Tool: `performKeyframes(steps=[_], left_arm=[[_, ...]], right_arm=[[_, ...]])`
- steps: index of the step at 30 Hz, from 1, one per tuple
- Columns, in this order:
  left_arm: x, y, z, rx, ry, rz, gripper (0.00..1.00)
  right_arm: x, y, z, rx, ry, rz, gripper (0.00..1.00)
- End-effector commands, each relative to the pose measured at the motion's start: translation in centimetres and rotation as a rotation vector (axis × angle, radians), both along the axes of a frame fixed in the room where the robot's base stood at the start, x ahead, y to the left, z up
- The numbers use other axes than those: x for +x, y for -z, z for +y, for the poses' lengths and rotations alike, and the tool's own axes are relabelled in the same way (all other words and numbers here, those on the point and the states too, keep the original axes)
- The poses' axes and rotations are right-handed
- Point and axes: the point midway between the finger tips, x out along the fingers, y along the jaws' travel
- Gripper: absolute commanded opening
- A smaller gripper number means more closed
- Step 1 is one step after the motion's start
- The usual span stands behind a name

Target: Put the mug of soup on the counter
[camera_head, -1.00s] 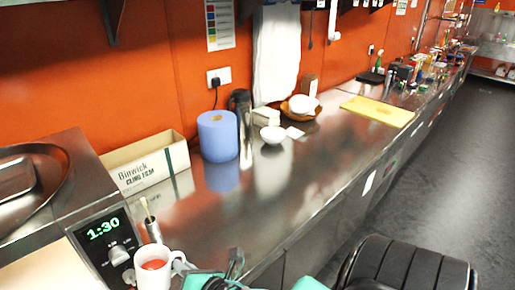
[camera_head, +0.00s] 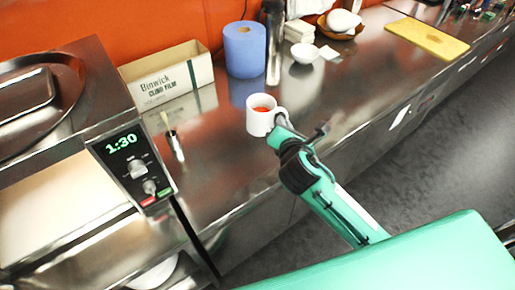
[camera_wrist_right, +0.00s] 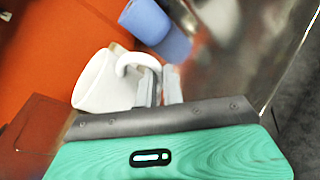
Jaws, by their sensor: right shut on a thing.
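The white mug (camera_head: 260,118) with red soup in it is upright over the steel counter (camera_head: 225,185), in the middle of the head view. My right gripper (camera_head: 280,124) is shut on the mug's handle from the right. In the right wrist view the white mug (camera_wrist_right: 97,84) is at the left, and the fingers of my right gripper (camera_wrist_right: 160,88) close on its handle. I cannot tell whether the mug's base touches the counter or is a little above it. My left gripper is not in view.
A blue paper roll (camera_head: 245,50), a steel flask (camera_head: 274,40) and a cling film box (camera_head: 168,76) stand behind the mug. A brush (camera_head: 174,143) and an oven with a 1:30 display (camera_head: 130,158) are to the left. Bare counter lies around the mug.

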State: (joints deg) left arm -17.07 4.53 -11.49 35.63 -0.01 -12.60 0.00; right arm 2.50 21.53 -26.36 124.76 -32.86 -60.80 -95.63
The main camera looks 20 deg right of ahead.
Motion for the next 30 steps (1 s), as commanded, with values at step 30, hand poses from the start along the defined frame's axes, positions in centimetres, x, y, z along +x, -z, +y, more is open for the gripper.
performKeyframes(steps=[30], left_arm=[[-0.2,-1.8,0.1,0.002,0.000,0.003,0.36]], right_arm=[[5.0,10.9,0.6,-0.066,0.045,0.035,0.00]])
